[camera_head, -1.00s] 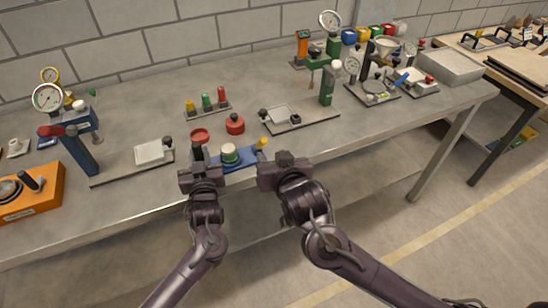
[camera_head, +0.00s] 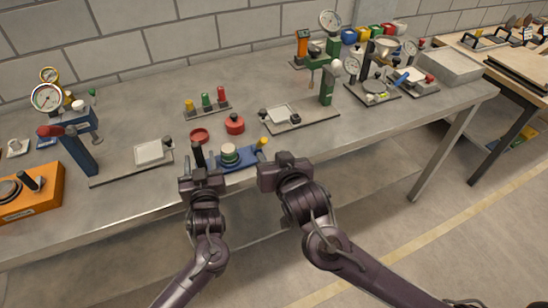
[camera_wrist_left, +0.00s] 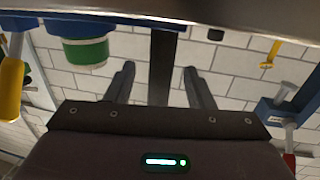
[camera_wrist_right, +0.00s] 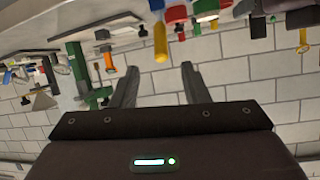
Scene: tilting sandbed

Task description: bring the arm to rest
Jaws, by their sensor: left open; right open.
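My left gripper (camera_head: 202,172) is at the front edge of the grey workbench (camera_head: 330,150), by a blue fixture (camera_head: 246,158) with an upright black handle (camera_head: 198,156) and a green-and-white round piece (camera_head: 229,154). In the left wrist view its fingers (camera_wrist_left: 160,82) are apart, with a dark upright bar seen between them. I cannot tell from this view how near the bar is. My right gripper (camera_head: 282,158) is at the bench edge, right of the fixture's yellow knob (camera_head: 263,142). In the right wrist view its fingers (camera_wrist_right: 158,78) are apart with nothing between them.
A red disc (camera_head: 235,124) and a red ring (camera_head: 200,135) lie behind the blue fixture. A blue press with a gauge (camera_head: 47,97) and an orange box (camera_head: 32,195) stand at left. A green press (camera_head: 327,85) stands at right. The floor before the bench is clear.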

